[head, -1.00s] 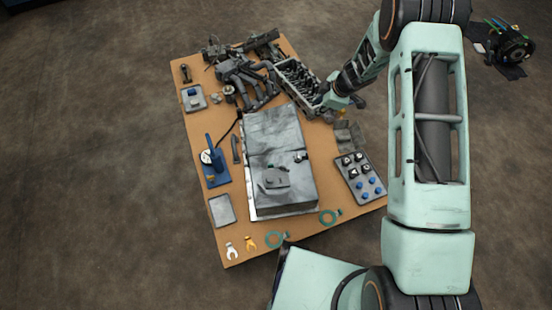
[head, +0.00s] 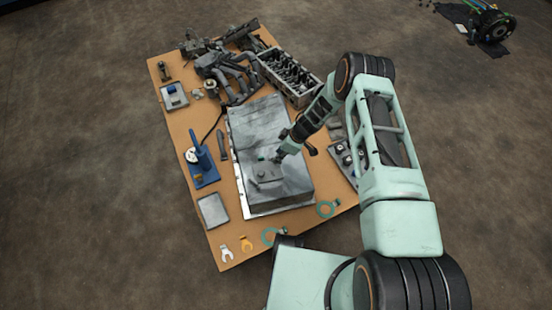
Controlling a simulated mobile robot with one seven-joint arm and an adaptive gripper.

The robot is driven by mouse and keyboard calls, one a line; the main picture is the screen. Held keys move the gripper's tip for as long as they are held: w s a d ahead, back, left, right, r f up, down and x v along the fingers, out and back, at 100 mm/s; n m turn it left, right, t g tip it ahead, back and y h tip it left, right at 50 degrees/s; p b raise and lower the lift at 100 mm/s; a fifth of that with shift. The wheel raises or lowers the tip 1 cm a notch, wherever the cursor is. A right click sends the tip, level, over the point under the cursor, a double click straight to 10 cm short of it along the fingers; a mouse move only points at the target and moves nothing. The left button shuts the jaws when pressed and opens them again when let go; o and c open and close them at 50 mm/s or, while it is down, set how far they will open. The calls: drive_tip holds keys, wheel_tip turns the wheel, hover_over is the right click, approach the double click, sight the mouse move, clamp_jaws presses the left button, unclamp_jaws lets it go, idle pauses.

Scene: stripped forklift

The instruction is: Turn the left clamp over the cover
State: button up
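A large grey metal box (head: 262,128) lies on the brown workbench. A small grey cover (head: 264,178) sits on its top, toward the near end. A tiny greenish part (head: 262,158) shows at the cover's far edge; it is too small to tell whether it is the left clamp. My gripper (head: 280,157) is low over the box, just right of that part and close to the cover's far right side. Its fingers are too small to tell whether they are open or touching anything. My gripper and wrist hide part of the box top there.
A blue stand with a dial gauge (head: 203,164) and a grey tray (head: 213,210) stand left of the box.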

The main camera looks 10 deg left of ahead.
drive_tip(key=shift+b+x, duration=0.3)
drive_tip(key=shift+x, duration=1.1)
drive_tip(key=shift+c, duration=0.6)
clamp_jaws()
